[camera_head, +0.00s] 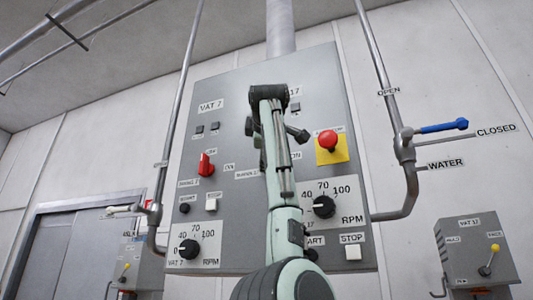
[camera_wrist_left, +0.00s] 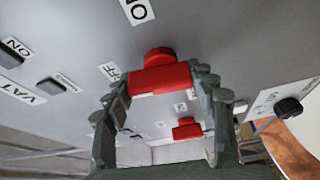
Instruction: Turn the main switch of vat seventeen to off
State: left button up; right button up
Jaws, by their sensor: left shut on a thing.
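A red switch handle (camera_wrist_left: 160,80) sits between the fingers of my left gripper (camera_wrist_left: 164,86) in the left wrist view. The gripper is shut on it. The handle lies sideways in that view, its left end near the OFF label (camera_wrist_left: 110,71). The ON label (camera_wrist_left: 137,10) is above it. In the head view my left arm crosses the grey panel (camera_head: 240,90) and hides this switch; the gripper's fingertips cannot be made out there. My right gripper is in neither view.
Vat seven's red switch (camera_head: 206,164) stands upright at the panel's left; it also shows in the wrist view (camera_wrist_left: 187,130). A red emergency button (camera_head: 327,141) on yellow and a black RPM dial (camera_head: 324,206) are close right of my arm. A blue-handled water valve (camera_head: 442,126) is farther right.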

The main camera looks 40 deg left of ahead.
pick_arm(q)
jog(key=shift+n, duration=0.5)
dwell(0.3)
jog(key=o, duration=1.2)
jog(key=v, duration=1.2)
jog(key=shift+r, duration=0.2)
jog(key=shift+a, duration=0.1)
